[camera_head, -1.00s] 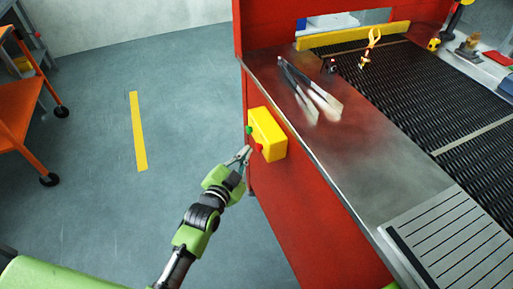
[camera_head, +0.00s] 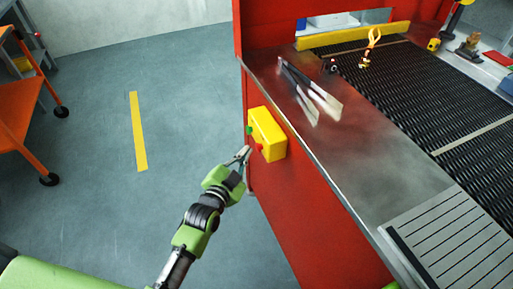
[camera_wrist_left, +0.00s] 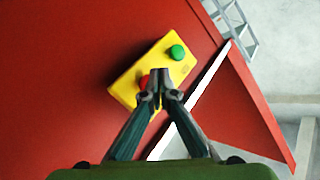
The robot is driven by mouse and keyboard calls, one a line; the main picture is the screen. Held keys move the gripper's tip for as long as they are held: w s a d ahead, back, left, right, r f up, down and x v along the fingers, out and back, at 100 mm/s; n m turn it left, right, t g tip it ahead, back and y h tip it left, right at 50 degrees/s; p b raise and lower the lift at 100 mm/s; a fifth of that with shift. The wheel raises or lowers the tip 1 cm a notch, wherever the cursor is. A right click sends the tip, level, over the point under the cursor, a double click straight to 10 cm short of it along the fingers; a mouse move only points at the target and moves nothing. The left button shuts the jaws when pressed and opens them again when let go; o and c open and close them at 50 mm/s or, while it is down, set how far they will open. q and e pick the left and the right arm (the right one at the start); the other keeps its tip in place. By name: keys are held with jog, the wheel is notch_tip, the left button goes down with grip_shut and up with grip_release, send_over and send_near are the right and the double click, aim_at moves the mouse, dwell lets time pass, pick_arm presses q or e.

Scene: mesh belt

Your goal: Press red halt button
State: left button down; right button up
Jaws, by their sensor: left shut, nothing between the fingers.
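The yellow button box (camera_head: 268,133) is fixed to the red side panel of the belt machine. Its red button (camera_head: 259,148) faces left in the head view, with the green button (camera_head: 249,129) beside it. My left gripper (camera_head: 247,150) is shut and empty, its fingertips just in front of the red button. In the left wrist view the closed tips (camera_wrist_left: 160,72) overlap the red button (camera_wrist_left: 145,83) and partly hide it. The green button (camera_wrist_left: 178,52) is clear to the upper right. I cannot tell whether the tips touch the red button. My right gripper is not in view.
The metal ledge (camera_head: 375,165) above the box holds tongs (camera_head: 312,92). The dark mesh belt (camera_head: 430,95) lies beyond it with small objects around. An orange cart (camera_head: 25,100) stands at the far left. The floor between cart and machine is free.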

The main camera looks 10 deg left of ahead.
pick_arm(q)
jog(key=shift+w+d, duration=0.1)
jog(key=shift+d, duration=0.05)
jog(key=shift+w+d, duration=0.2)
jog(key=shift+d, duration=0.05)
jog(key=shift+w+d, duration=0.25)
jog(key=shift+d, duration=0.2)
dwell(1.1)
jog(key=shift+a+p, duration=0.1)
jog(key=shift+p, duration=0.25)
jog(key=shift+s+a+p, duration=0.4)
jog(key=shift+s+a, duration=0.15)
jog(key=shift+a, duration=0.15)
